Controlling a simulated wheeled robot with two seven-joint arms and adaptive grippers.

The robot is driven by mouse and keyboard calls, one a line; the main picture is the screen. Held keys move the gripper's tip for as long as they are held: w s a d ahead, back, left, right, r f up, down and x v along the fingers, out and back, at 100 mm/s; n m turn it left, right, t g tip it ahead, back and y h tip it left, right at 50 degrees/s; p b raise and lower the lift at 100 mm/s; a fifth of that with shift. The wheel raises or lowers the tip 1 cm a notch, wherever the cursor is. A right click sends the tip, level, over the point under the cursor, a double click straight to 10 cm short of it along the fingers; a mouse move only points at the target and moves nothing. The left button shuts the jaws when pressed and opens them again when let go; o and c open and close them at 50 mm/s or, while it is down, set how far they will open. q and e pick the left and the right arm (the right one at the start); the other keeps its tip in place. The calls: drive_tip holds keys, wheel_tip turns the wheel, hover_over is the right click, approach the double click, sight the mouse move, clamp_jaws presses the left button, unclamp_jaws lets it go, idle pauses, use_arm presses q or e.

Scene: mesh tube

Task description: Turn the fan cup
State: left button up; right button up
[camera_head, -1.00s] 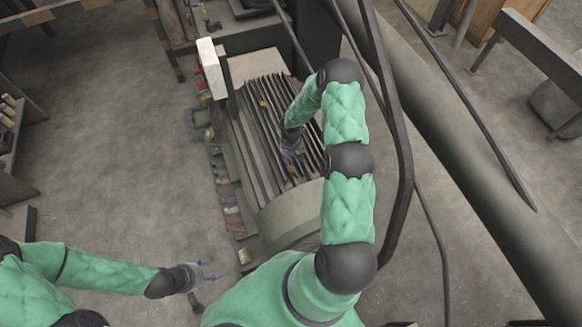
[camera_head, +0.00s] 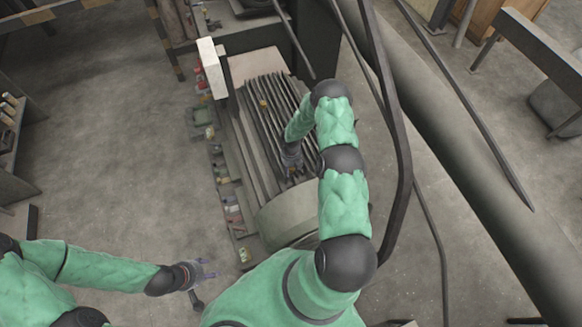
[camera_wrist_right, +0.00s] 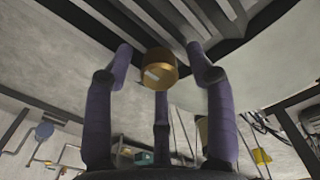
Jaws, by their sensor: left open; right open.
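A gold-brown round cup (camera_wrist_right: 158,72) with a pale mark on its face shows in the right wrist view, by the dark ribs of the machine. My right gripper (camera_wrist_right: 163,62) is open, with its purple fingers spread around the cup; I cannot tell whether any finger touches it. In the head view my right gripper (camera_head: 292,163) is over the ribbed top of the motor-like machine (camera_head: 290,215), partly hidden by its own arm. My left gripper (camera_head: 207,270) is open and empty over the floor at lower left.
A second small orange piece (camera_head: 264,103) sits farther up the ribs. A pale upright block (camera_head: 211,66) stands at the machine's far left corner. Small coloured items line its left side. A dark bent pipe (camera_head: 398,150) runs close to the right of my right arm. The left floor is clear.

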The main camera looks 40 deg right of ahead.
clamp_jaws()
